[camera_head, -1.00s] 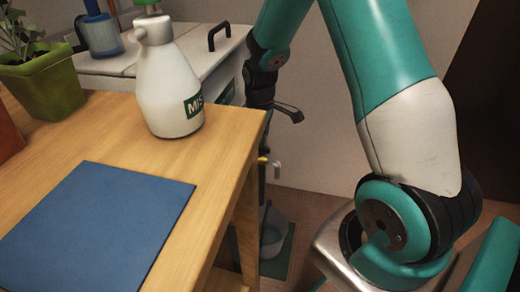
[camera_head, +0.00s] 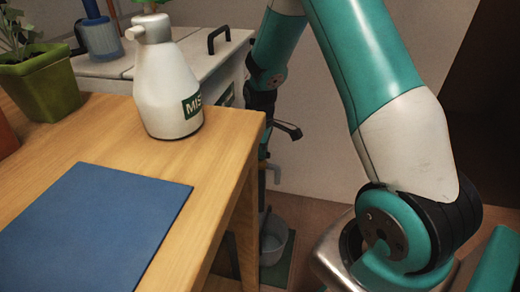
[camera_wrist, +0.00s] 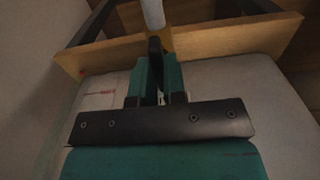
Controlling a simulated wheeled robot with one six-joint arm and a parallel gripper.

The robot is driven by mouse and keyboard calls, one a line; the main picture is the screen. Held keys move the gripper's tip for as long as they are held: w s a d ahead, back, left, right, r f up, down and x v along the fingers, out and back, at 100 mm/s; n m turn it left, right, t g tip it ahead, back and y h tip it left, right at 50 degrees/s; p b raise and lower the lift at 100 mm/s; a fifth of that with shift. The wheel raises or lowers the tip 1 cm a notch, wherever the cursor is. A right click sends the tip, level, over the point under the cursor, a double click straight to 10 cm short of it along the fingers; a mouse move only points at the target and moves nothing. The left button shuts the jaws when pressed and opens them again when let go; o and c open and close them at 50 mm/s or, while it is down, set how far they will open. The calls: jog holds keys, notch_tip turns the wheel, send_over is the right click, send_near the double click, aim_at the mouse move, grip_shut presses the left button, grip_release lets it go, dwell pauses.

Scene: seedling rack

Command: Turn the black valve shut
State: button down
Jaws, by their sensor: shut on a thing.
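The black valve (camera_wrist: 155,46) shows in the wrist view as a narrow dark handle at top centre, just below a pale grey pipe (camera_wrist: 152,12). My gripper (camera_wrist: 157,68) has its two green fingers close together on either side of the handle, shut on it. The fingers hide the handle's lower part. In the head view my arm reaches down beyond the table's right edge. The gripper and the valve cannot be made out clearly there. A small brass and pale fitting (camera_head: 270,168) shows just below the arm's end.
A wooden table (camera_head: 225,150) holds a white mist bottle (camera_head: 165,85), a blue mat (camera_head: 95,225) and a green plant pot (camera_head: 40,85). A grey bucket (camera_head: 272,240) stands on the floor below the fitting. A wooden board (camera_wrist: 220,38) crosses behind the valve in the wrist view.

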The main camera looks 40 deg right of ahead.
jog(key=m+p, duration=0.3)
jog(key=shift+r+m, duration=0.2)
jog(key=shift+m, duration=0.1)
jog(key=m+p, duration=0.4)
jog(key=m, duration=0.1)
jog(key=m+p, duration=0.2)
jog(key=m, duration=0.3)
jog(key=shift+f+m+p, duration=0.15)
jog(key=shift+m+p, duration=0.75)
jog(key=shift+m, duration=1.3)
jog(key=c, duration=1.2)
grip_release()
